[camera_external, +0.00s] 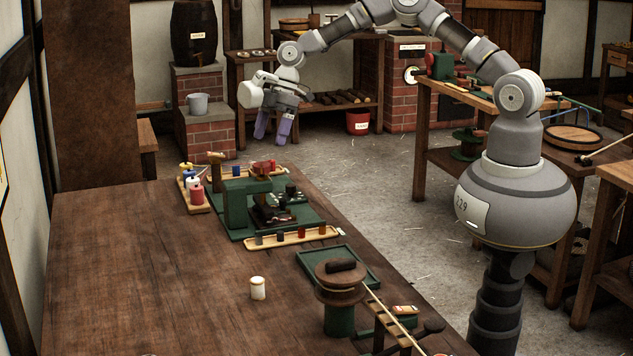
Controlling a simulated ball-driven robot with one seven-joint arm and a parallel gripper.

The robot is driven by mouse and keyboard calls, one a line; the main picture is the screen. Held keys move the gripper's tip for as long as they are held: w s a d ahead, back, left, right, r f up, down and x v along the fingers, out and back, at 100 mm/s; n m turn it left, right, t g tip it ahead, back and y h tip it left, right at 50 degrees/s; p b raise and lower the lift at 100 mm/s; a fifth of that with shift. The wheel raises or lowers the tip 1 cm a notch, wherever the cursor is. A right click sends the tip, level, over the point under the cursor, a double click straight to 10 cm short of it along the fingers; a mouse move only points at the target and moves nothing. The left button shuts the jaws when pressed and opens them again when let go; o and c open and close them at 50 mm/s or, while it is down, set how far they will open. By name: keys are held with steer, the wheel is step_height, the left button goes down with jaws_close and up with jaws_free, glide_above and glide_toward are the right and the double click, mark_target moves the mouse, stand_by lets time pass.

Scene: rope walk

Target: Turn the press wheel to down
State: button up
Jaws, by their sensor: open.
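A small green press (236,206) stands on a green base on the long wooden table. A red wheel-like part (263,169) sits at its top; its exact setting is too small to tell. I take this as the press wheel. A dark block (272,212) lies below it on the base. My gripper (272,128) hangs in the air above and behind the press in the picture, fingers pointing down. Its purple fingers are apart and empty, and they do not touch the wheel.
A rack of coloured bottles (195,190) stands left of the press, and a tray of small pegs (295,237) in front. A wooden reel (340,280) on a green post, a green tray (338,258) and a white jar (258,288) stand nearer. The table's left part is clear.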

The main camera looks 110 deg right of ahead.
mark_target(262, 164)
steer(key=b+x, duration=0.1)
steer(key=x, duration=0.6)
steer(key=shift+w+f, duration=0.2)
steer(key=c, duration=1)
steer(key=shift+s, duration=0.1)
steer(key=m+h+b, duration=0.1)
steer(key=m, duration=0.2)
steer(key=shift+a+m, duration=0.15)
steer(key=shift+m, duration=0.15)
steer(key=shift+m+h, duration=1)
steer(key=shift+m, duration=1)
steer(key=shift+a, duration=0.1)
